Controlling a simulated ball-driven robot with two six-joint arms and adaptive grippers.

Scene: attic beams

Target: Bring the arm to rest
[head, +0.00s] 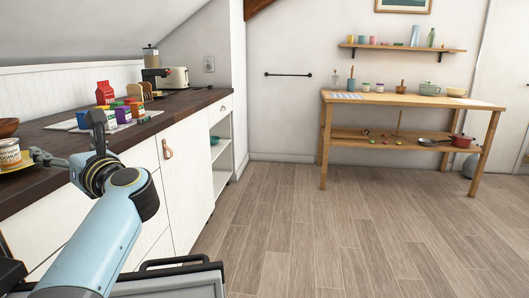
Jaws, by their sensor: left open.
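My left arm comes in from the lower left, with its wrist over the front edge of the dark counter (195,101). My left gripper (40,157) points left over the counter and is open. Its fingertips are close to the right side of a labelled jar (10,153) at the picture's left edge; I cannot tell whether they touch it. The jar stands at a yellow plate (20,167), partly cut off. My right gripper is not in view.
A tray (62,125) with several small boxes, a red carton (105,93), a toaster (175,77) and a coffee maker (152,60) stand on the counter. A wooden table (455,102) with kitchen things stands against the back wall. The wooden floor (310,230) between is clear.

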